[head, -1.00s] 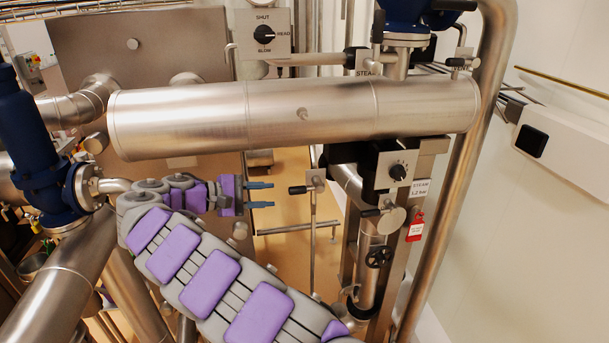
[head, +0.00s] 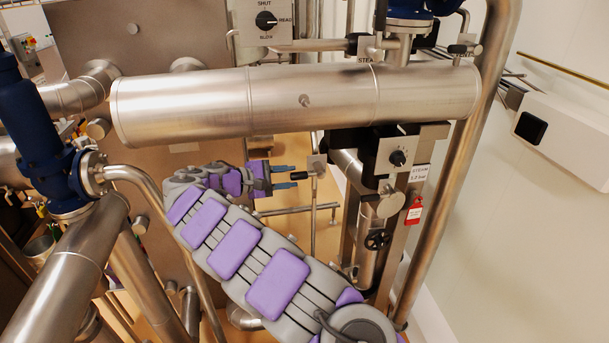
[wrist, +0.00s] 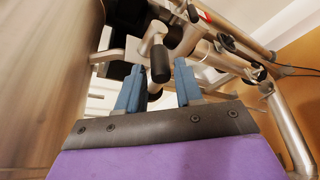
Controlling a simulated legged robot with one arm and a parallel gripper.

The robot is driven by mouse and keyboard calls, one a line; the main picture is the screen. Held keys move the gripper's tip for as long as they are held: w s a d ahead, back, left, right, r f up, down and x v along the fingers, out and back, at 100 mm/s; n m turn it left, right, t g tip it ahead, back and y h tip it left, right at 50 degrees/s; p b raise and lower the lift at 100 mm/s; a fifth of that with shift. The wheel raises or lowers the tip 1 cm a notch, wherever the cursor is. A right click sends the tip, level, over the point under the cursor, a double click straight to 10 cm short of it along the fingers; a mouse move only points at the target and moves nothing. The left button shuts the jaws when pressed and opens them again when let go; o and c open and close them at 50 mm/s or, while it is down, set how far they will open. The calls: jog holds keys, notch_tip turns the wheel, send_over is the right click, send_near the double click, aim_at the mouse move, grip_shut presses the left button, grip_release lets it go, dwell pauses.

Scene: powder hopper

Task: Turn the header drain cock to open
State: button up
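The header drain cock (head: 317,166) sits below the large horizontal header (head: 220,104), on top of a thin vertical drain pipe. Its black handle (head: 299,175) points left toward my gripper in the head view. My gripper (head: 292,177) is open, its two blue fingers just left of the handle. In the wrist view the black handle (wrist: 160,62) appears between the tips of my gripper (wrist: 160,72), with a gap visible on either side. I cannot tell whether it is fully within the fingers' reach or touching.
A second selector (head: 265,20) is above the header. A blue valve (head: 50,165) and thick pipes stand at left. The header closely overhangs my gripper.

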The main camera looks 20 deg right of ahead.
aim_at(304, 176)
jog(key=x, duration=0.6)
jog(key=shift+a, duration=0.2)
grip_shut()
